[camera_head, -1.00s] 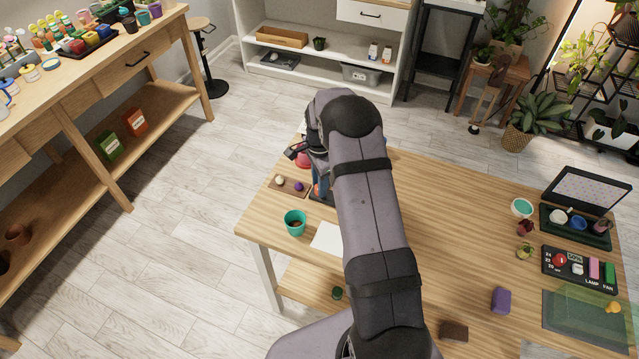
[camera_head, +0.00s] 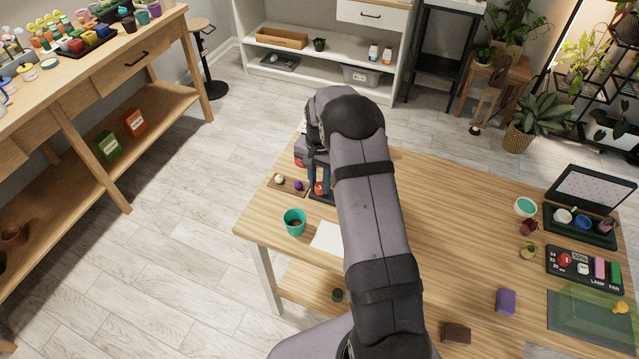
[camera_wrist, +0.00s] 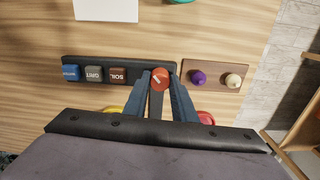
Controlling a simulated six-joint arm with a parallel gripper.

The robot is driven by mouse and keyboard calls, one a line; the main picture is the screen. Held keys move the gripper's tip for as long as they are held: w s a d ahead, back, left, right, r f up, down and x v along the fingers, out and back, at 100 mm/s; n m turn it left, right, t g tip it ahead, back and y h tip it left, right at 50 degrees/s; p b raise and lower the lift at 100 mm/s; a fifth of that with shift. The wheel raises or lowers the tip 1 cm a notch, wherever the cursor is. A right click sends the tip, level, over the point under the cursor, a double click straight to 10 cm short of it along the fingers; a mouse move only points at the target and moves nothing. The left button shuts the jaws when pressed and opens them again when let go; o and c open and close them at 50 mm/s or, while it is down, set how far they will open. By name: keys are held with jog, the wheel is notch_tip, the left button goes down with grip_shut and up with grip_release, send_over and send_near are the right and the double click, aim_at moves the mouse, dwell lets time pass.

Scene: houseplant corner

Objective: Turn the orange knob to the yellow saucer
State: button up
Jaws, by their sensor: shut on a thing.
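The orange knob (camera_wrist: 160,77) with a short white mark sits on a dark panel (camera_wrist: 130,66) and shows between my fingertips in the wrist view. My gripper (camera_wrist: 161,82) is shut on it from both sides. In the head view the knob (camera_head: 319,188) shows low between my blue fingers (camera_head: 318,181). In the wrist view the yellow saucer (camera_wrist: 113,110) peeks out left of my fingers, mostly hidden by my gripper's body. A red saucer (camera_wrist: 206,118) peeks out on the right. I cannot tell which end of the white mark is the pointer.
Blue, GRIT and SOIL blocks (camera_wrist: 93,73) sit on the panel's left part. A wooden board (camera_wrist: 216,64) beside the panel holds a purple knob (camera_wrist: 198,77) and a cream one (camera_wrist: 233,80). A teal pot (camera_head: 294,222) and white paper (camera_head: 327,237) lie nearer the front edge.

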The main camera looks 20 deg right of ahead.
aim_at(319, 186)
jog(key=shift+r+n, duration=0.1)
jog(key=shift+n, duration=0.7)
jog(key=o, duration=1)
jog(key=shift+o, duration=0.2)
jog(key=shift+r+b, duration=1.05)
jog(key=shift+r, duration=2.6)
